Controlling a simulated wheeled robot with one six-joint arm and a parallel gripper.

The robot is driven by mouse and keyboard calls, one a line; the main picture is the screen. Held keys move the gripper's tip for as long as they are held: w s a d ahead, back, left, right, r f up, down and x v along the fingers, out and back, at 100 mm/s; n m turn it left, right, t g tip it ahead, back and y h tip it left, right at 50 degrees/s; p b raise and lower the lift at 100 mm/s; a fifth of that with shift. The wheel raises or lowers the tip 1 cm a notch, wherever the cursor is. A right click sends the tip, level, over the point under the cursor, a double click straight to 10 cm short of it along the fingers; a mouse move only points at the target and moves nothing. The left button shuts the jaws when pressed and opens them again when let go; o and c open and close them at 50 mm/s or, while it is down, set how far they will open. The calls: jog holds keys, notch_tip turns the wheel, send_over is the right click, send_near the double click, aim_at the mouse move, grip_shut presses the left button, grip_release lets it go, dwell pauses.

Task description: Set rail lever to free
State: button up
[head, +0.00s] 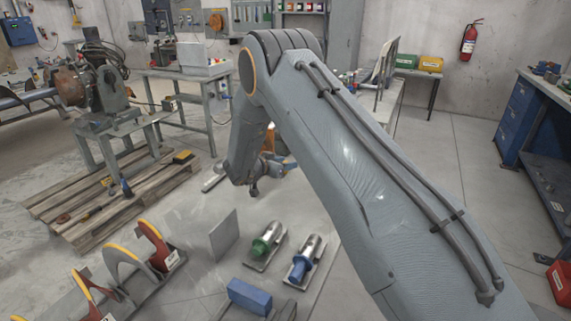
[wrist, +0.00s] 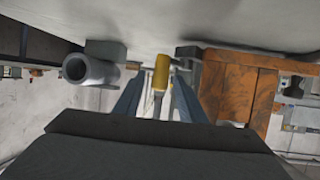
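In the wrist view, a yellow lever grip (wrist: 161,73) on a thin grey rod shows between the two blue fingers of my gripper (wrist: 157,84). The fingers stand apart, with a visible gap on each side of the lever. They do not appear to be closed on it. The lever looks roughly in line with the fingers; its exact distance is hard to tell. In the head view my arm hides most of the gripper and the lever, and only small orange and blue parts show past it.
In the wrist view, a grey hollow cylinder (wrist: 90,70) is left of the lever and a worn orange block (wrist: 236,85) is close on the right. In the head view, a blue-gripped part (head: 303,262), a green-gripped part (head: 266,246) and a wooden pallet (head: 60,211) are on the floor.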

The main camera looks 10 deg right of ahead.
jog(key=b+v, duration=0.1)
jog(key=v, duration=0.6)
jog(key=shift+s+a+r, duration=0.2)
jog(key=shift+s+r, duration=0.05)
jog(key=shift+c, duration=0.2)
